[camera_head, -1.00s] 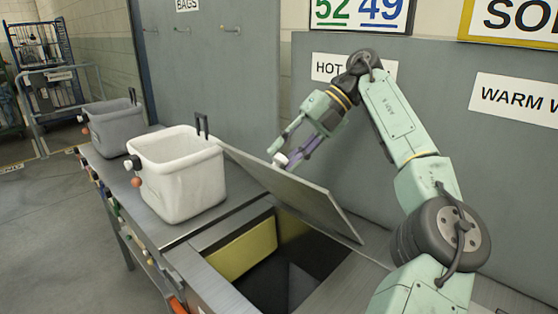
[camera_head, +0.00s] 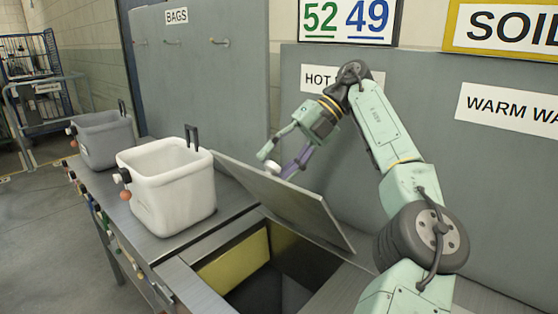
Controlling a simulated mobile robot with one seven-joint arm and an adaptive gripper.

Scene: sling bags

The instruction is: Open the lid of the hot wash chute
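The hot wash chute lid (camera_head: 298,207) is a grey metal plate. It stands tilted up from the counter, leaning back toward the wall. Below it the chute opening (camera_head: 262,288) shows dark, with a yellow inner wall (camera_head: 235,262). My gripper (camera_head: 275,170) is at the upper edge of the lid, on its back side. Its fingers are spread apart, one green and one purple. A small pale piece shows at the green fingertip. I cannot tell whether the fingers touch the lid. The "HOT" sign (camera_head: 318,78) is partly hidden by my arm.
A white bin (camera_head: 170,185) stands on the counter left of the lid. A grey bin (camera_head: 103,140) stands farther left. A "WARM WA" sign (camera_head: 510,115) is on the wall at right.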

